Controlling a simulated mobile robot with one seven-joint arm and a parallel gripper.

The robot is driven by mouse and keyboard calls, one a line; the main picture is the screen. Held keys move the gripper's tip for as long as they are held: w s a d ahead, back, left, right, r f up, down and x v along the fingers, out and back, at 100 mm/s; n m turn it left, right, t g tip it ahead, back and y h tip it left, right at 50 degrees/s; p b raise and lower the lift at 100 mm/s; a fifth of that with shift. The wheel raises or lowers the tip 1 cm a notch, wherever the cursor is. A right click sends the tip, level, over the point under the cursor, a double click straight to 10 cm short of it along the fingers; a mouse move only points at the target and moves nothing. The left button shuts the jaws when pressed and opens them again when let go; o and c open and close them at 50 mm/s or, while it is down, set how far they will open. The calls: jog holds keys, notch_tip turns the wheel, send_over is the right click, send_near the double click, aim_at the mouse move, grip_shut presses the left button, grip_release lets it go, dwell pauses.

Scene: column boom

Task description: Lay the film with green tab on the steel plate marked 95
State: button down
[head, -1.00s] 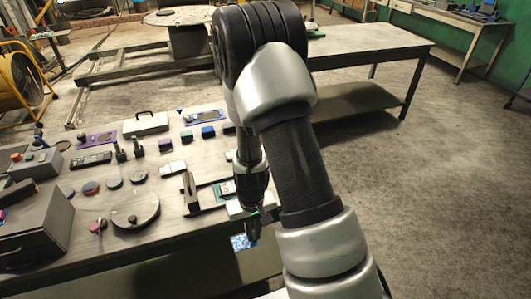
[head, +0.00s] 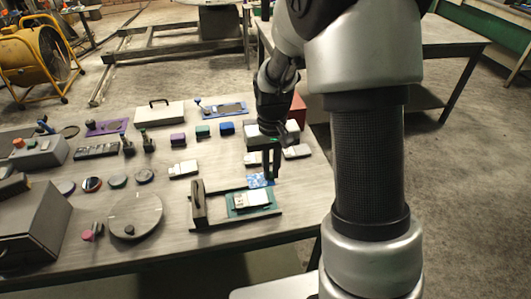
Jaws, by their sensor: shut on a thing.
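My gripper (head: 271,172) is over the right part of the workbench, shut on a thin blue patterned film (head: 259,181). The film shows at the fingertips, just behind the teal board; whether it touches the bench is unclear. Its green tab cannot be made out clearly between the fingers. Pale plate-like pieces lie on the bench: one on the teal board (head: 252,199), one left of it (head: 184,169), and one right of my gripper (head: 298,152). The number 95 is not readable on any of them, so I cannot tell which is the marked steel plate.
A dark upright block (head: 198,203) stands at the left end of the teal board's base. A round grey disc (head: 134,215) and a dark box (head: 35,225) lie further left. Small coloured blocks (head: 203,131) and a white case (head: 160,113) are behind.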

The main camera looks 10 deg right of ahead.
jog(key=shift+w, duration=0.25)
jog(key=shift+s+f+b, duration=0.2)
jog(key=shift+f+b, duration=0.45)
jog(key=shift+f, duration=0.15)
jog(key=shift+f+b, duration=2.05)
jog(key=shift+f, duration=0.85)
jog(key=shift+f, duration=0.15)
jog(key=c, duration=1.3)
grip_release()
jog(key=shift+o, duration=0.2)
jog(key=shift+r+p, duration=2.5)
jog(key=shift+r, duration=1.05)
